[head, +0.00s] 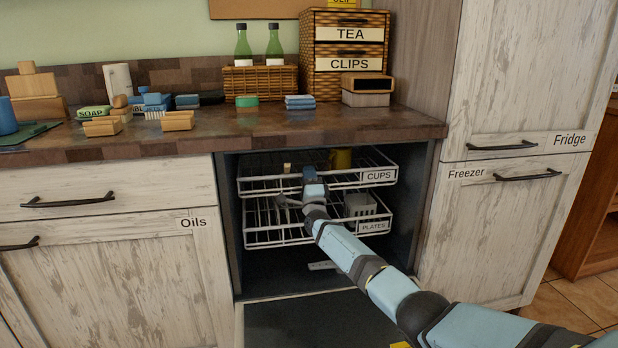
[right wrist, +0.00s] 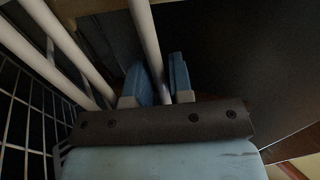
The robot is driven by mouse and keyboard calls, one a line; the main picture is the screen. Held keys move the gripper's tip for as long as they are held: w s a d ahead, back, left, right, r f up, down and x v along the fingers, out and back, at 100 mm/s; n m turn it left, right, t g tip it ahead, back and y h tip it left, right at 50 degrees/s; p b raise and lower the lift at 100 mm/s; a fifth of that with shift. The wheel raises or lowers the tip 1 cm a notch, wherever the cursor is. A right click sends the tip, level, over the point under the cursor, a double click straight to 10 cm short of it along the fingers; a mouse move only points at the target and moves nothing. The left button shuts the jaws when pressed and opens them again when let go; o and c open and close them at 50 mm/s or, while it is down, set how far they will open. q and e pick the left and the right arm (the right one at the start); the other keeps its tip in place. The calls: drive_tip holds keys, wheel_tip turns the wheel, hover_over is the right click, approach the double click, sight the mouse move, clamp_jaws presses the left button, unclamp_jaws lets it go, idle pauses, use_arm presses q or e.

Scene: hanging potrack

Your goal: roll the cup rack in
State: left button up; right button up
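The cup rack (head: 379,176) is the upper white wire rack, labelled CUPS, in the open dishwasher under the counter. It sticks out a little from the opening. A yellow cup (head: 341,158) stands toward its back. My right gripper (head: 309,174) is at the middle of the rack's front. In the right wrist view, its two blue fingers (right wrist: 160,84) sit closely on both sides of a white wire bar (right wrist: 148,40), apparently the rack's front rail. The arm hides part of the front edge. My left gripper is not in view.
The dishwasher door (head: 318,322) lies lowered in front. The counter (head: 250,128) above holds bottles, baskets and sponges. The freezer cabinet (head: 500,230) stands to the right.

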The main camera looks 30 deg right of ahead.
drive_tip(key=shift+w+f, duration=0.1)
use_arm(q)
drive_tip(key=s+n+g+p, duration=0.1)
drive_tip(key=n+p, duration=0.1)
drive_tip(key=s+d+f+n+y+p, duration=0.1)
drive_tip(key=p, duration=0.2)
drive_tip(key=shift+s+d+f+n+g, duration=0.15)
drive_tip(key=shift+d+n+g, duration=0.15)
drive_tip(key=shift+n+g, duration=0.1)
use_arm(e)
drive_tip(key=v, duration=1.3)
drive_tip(key=shift+s+f, duration=0.15)
drive_tip(key=shift+s, duration=0.2)
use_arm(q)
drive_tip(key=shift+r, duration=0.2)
use_arm(e)
drive_tip(key=shift+a, duration=0.1)
